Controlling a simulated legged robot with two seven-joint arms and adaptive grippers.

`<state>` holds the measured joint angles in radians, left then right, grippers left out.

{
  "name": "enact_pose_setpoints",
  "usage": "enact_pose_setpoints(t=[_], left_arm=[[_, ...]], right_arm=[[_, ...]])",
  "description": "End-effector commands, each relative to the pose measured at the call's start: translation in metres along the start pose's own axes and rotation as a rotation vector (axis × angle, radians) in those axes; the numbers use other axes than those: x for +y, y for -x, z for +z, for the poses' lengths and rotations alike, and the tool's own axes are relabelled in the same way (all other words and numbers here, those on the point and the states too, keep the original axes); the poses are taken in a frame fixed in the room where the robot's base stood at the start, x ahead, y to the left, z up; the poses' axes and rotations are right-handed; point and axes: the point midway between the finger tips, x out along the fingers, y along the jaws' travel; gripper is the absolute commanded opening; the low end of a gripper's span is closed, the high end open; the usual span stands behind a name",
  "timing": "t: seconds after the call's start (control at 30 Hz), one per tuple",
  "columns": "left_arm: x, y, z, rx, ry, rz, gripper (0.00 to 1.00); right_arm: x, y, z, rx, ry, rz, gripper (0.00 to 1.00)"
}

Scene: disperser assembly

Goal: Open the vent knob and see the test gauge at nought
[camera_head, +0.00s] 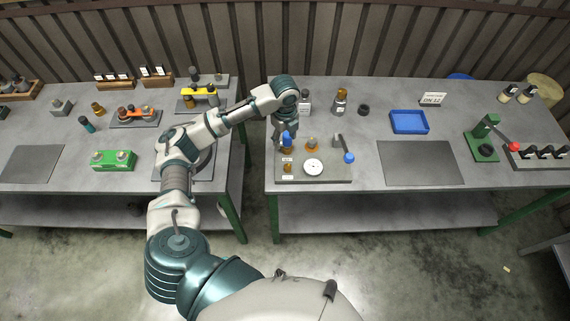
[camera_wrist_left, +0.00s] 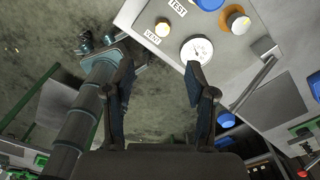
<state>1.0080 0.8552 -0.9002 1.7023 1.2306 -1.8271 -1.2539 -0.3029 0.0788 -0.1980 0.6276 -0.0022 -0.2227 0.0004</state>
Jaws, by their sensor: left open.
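The test plate (camera_head: 335,177) lies on the right bench. Its white round gauge (camera_head: 313,167) faces up; it also shows in the left wrist view (camera_wrist_left: 197,50), its reading too small to tell. The small amber vent knob (camera_head: 288,168) sits left of the gauge. In the left wrist view the vent knob (camera_wrist_left: 162,29) is beside the VENT label (camera_wrist_left: 152,39). My left gripper (camera_head: 281,143) is over the plate's back left, by a blue-capped part (camera_head: 287,137). Its fingers (camera_wrist_left: 159,66) are apart and empty, with the vent knob ahead of them. My right gripper is out of view.
An orange-based fitting (camera_head: 312,144) and a lever with a blue ball (camera_head: 349,157) stand on the plate. Bottles (camera_head: 341,101) stand behind it. A blue tray (camera_head: 409,122) and a grey mat (camera_head: 420,163) lie to the right. A gap separates the benches.

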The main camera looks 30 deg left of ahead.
Motion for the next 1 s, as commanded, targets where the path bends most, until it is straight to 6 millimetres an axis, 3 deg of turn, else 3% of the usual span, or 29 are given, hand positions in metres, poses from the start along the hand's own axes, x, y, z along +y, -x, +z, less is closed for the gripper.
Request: enact_pose_setpoints(t=[0.17,0.7,1.0], left_arm=[[-0.002,-0.020,-0.005,-0.001,-0.006,0.007,0.56],[0.001,-0.144,0.003,0.005,-0.003,0.002,0.56],[-0.001,-0.170,-0.002,0.000,-0.004,0.000,0.56]], right_arm=[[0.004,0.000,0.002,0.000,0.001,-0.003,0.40],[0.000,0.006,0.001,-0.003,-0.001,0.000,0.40],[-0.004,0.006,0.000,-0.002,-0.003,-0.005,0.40]])
